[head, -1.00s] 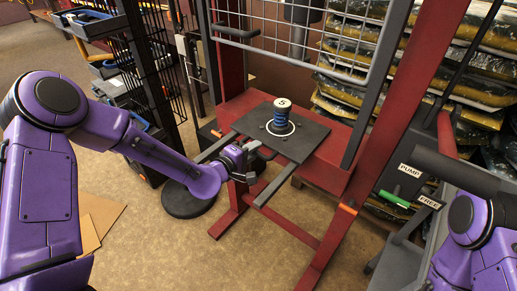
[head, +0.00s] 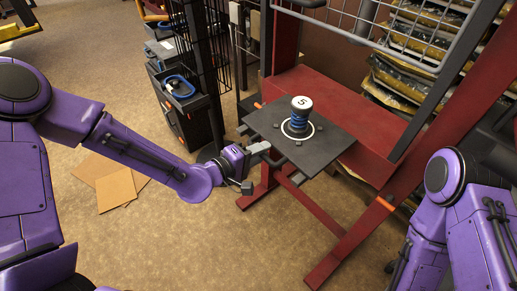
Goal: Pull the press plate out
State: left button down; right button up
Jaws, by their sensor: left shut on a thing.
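The press plate (head: 325,151) is a dark grey slab. It juts out in front of the red press bed (head: 340,105), with its far edge close to the bed. A blue coil piece (head: 299,122) with a pale cap marked 5 stands upright inside a white ring on the plate. My left gripper (head: 262,154) is shut on the plate's near left edge, where a grey handle shows; the exact contact is small and partly hidden. My right arm is at the right edge of the picture, and its gripper is not visible.
The press's red slanted leg (head: 345,235) and orange-tipped red frame stand right of the plate. A wire guard (head: 400,38) hangs above. A black rack with bins (head: 183,105) stands behind left. Cardboard sheets (head: 115,190) lie on the floor; the floor before the press is mostly clear.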

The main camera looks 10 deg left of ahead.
pick_arm(q)
jog(key=shift+s, duration=0.1)
jog(key=c, duration=1.1)
grip_release()
jog(key=shift+a, duration=0.1)
jog(key=shift+c, duration=0.2)
jog(key=v, duration=0.7)
jog(key=shift+s+a, duration=0.2)
